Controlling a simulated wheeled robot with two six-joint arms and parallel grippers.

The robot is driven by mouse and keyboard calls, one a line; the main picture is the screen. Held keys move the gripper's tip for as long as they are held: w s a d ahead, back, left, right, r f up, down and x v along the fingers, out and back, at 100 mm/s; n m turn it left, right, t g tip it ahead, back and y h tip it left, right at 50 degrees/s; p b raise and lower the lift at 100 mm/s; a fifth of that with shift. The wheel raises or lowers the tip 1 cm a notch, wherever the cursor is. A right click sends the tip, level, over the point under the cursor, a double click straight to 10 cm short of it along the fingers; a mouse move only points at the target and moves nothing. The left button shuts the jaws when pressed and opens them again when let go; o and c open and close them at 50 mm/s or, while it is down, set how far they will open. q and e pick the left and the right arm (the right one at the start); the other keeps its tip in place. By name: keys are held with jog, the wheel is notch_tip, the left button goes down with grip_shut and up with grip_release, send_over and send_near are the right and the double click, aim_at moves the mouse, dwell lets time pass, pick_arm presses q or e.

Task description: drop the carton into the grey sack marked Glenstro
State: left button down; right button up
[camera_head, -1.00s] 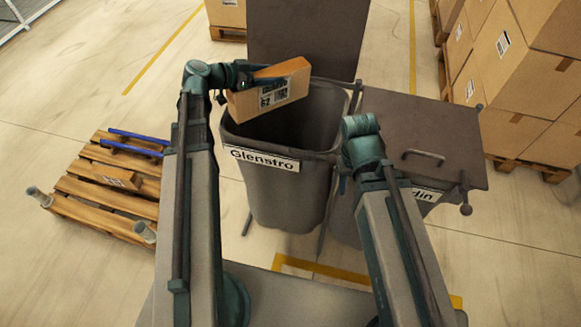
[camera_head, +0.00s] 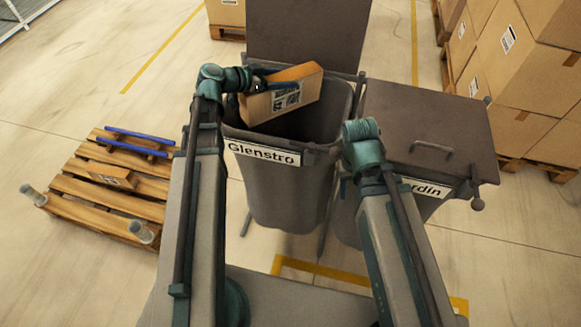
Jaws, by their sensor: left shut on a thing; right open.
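The orange-brown carton (camera_head: 300,90) with a printed label is held by my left gripper (camera_head: 264,88), which is shut on its left part. The carton is tilted, over the mouth of the grey sack marked Glenstro (camera_head: 285,190). The sack stands open with its dark lid (camera_head: 305,35) raised behind it. I cannot tell whether the carton's lower edge is below the rim. My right gripper (camera_head: 343,188) is mostly hidden behind its own arm, low in front of the two sacks, apart from the carton.
A second grey sack, with a label ending in "rdin" (camera_head: 425,188), stands at right under a shut lid (camera_head: 430,130). A wooden pallet (camera_head: 100,205) with a small carton (camera_head: 112,175) lies at left. Stacked boxes (camera_head: 520,80) stand at far right.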

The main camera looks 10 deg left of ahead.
aim_at(242, 94)
pick_arm(q)
jog(key=shift+f+b, duration=0.3)
jog(key=shift+f, duration=0.3)
pick_arm(e)
jog(key=shift+f, duration=0.65)
pick_arm(q)
grip_release()
pick_arm(e)
jog(key=shift+r, duration=0.1)
pick_arm(q)
jog(key=p+v, duration=0.5)
jog(key=v, duration=0.8)
jog(key=shift+s+a+r, duration=0.15)
jog(key=shift+s+a, duration=0.1)
jog(key=shift+s, duration=0.05)
pick_arm(e)
notch_tip(242, 94, up, 5)
jog(key=shift+r, duration=0.1)
